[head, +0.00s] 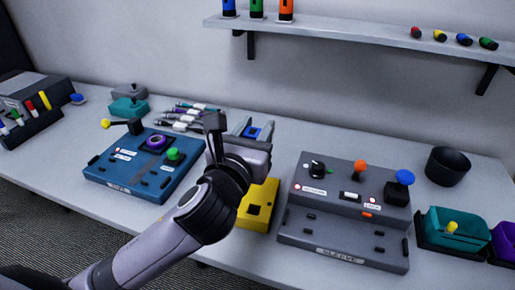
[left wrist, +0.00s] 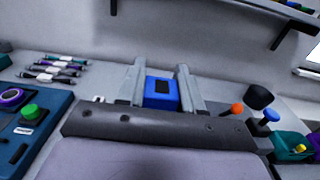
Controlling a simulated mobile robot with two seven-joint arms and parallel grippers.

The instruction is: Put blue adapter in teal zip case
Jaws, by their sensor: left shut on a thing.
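The blue adapter (left wrist: 160,101), a blue block with a dark square on its face, sits between the fingers of my left gripper (left wrist: 161,88). The gripper is shut on it. In the head view my left gripper (head: 255,130) is above the back middle of the table, and a bit of the blue adapter (head: 252,133) shows between its fingers. The teal case (head: 440,238), open-topped with a yellow piece in it, stands at the far right of the table, well away from the gripper. It also shows at the right edge of the left wrist view (left wrist: 287,141). My right gripper is not in view.
A purple case (head: 503,240) is beside the teal one. A yellow box (head: 258,205), a blue panel (head: 125,175) and cables (head: 185,120) are nearby. A shelf (head: 350,35) hangs above.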

